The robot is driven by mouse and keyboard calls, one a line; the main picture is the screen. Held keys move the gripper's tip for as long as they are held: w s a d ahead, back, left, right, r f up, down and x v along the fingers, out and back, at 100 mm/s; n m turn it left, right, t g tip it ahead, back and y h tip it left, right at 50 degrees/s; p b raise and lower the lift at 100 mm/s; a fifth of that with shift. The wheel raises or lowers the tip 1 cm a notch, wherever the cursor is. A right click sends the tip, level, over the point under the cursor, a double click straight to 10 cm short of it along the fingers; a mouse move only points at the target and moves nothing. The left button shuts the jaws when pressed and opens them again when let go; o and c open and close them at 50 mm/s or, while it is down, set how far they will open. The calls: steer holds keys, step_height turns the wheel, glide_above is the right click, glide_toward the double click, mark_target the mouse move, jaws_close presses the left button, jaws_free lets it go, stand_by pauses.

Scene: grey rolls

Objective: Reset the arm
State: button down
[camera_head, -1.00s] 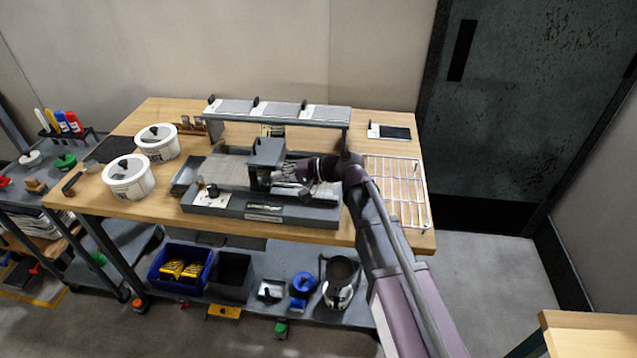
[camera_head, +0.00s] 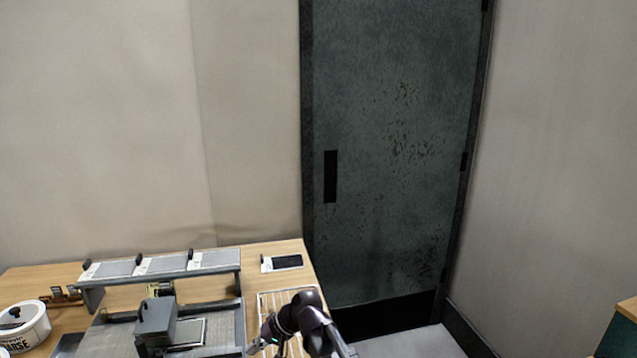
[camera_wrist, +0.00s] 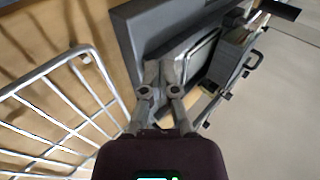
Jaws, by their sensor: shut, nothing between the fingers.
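My arm (camera_head: 310,322) enters at the bottom of the head view. My gripper (camera_head: 257,347) hangs between the grey machine (camera_head: 228,322) and the wire rack (camera_head: 270,303), low in the picture. In the wrist view my gripper (camera_wrist: 163,72) has its two grey fingers together with nothing between them. The fingers point toward the machine's grey frame (camera_wrist: 130,38), and the white wire rack (camera_wrist: 45,118) lies to their left. No contact with either is visible.
A grey block (camera_head: 155,322) stands on the machine. A raised shelf (camera_head: 165,264) runs behind it. A white tub (camera_head: 24,326) is at far left, and a small dark panel (camera_head: 287,262) lies at the back right. A dark door (camera_head: 390,150) stands behind; floor shows before it.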

steer(key=s+d+h+p, duration=0.1)
steer(key=s+d+h, duration=0.1)
steer(key=d, duration=0.9)
steer(key=s+d+m+h+p, duration=0.1)
steer(key=d+h, duration=0.3)
steer(key=d, duration=0.7)
steer(key=s+d+m+h+p, duration=0.1)
steer(key=s+d+h+p, duration=0.1)
steer(key=d, duration=0.9)
steer(key=shift+s+t+h+p, duration=0.3)
steer(key=shift+h+p, duration=0.1)
steer(key=shift+h, duration=0.1)
steer(key=shift+s+f, duration=0.1)
steer(key=shift+s, duration=0.05)
